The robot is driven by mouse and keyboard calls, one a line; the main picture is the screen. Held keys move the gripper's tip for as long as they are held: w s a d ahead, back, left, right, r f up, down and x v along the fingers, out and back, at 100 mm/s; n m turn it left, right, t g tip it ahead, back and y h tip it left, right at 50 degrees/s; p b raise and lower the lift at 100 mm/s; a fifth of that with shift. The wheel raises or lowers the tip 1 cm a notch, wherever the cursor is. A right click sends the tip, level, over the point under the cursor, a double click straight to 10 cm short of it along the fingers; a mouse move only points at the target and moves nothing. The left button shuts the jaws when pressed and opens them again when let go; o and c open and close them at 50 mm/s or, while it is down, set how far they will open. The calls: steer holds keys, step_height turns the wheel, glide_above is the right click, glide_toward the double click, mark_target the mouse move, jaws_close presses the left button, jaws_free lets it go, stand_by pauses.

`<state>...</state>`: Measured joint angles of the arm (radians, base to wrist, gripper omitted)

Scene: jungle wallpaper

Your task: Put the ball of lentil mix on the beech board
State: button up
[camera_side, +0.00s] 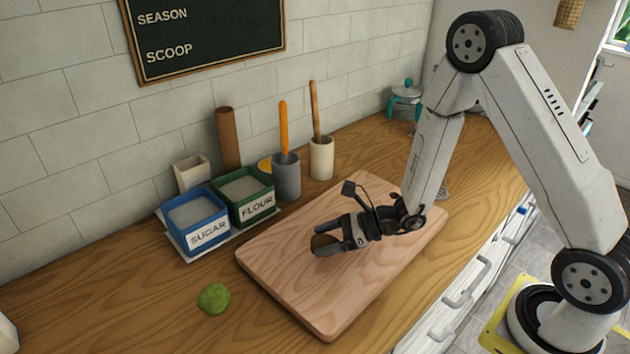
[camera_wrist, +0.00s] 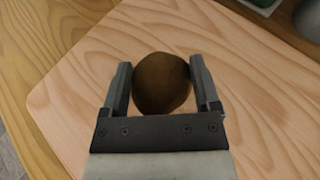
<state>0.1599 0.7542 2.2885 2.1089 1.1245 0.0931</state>
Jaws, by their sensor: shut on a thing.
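The ball of lentil mix (camera_wrist: 162,84) is brown and round, and sits between my gripper's two fingers in the wrist view. In the side view the ball (camera_side: 323,243) is partly hidden by the fingers. My gripper (camera_side: 325,243) is shut on it, over the left part of the beech board (camera_side: 300,300). The board is a pale, rounded slab on the counter, and it also fills most of the wrist view (camera_wrist: 75,110). I cannot tell whether the ball touches the board or hangs just above it.
A green lumpy ball (camera_side: 214,299) lies on the counter left of the board. The blue sugar box (camera_side: 196,220) and green flour box (camera_side: 243,193) stand behind it, with a grey pot (camera_side: 287,178) and a cream pot (camera_side: 321,158) holding handles. The board's right half is bare below my arm.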

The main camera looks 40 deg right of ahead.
steer(key=shift+f, duration=0.3)
steer(key=o, duration=1.1)
steer(key=shift+o, duration=0.2)
steer(key=shift+r, duration=0.2)
steer(key=shift+s+d+r, duration=0.2)
steer(key=shift+s+d, duration=0.1)
steer(key=shift+d, duration=0.1)
steer(key=shift+v, duration=5.5)
steer(key=shift+a, duration=0.1)
